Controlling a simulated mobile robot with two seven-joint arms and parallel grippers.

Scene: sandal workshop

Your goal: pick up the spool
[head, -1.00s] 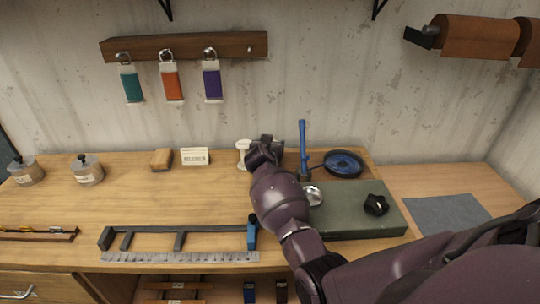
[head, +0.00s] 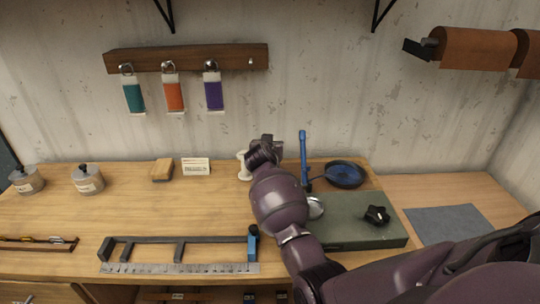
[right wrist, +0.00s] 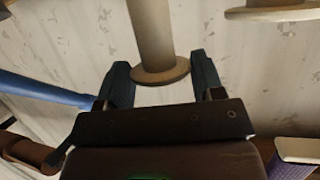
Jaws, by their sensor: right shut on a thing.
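In the right wrist view, my right gripper (right wrist: 162,80) is shut on a beige spool (right wrist: 152,35), with the spool's round flange between the fingers. In the head view, my right gripper (head: 265,150) is at the back of the workbench, and the held spool is hidden behind it. A second, pale spool (head: 242,165) stands just left of the gripper. A similar round flange (right wrist: 278,13) shows at the upper right of the wrist view, apart from the fingers. My left gripper is not in view.
Right of my gripper are an upright blue bar (head: 303,158), a dark blue round dish (head: 344,174) and a green slab (head: 350,237). A small sign (head: 196,166) and tan block (head: 162,169) stand left. The middle left of the workbench (head: 140,210) is clear.

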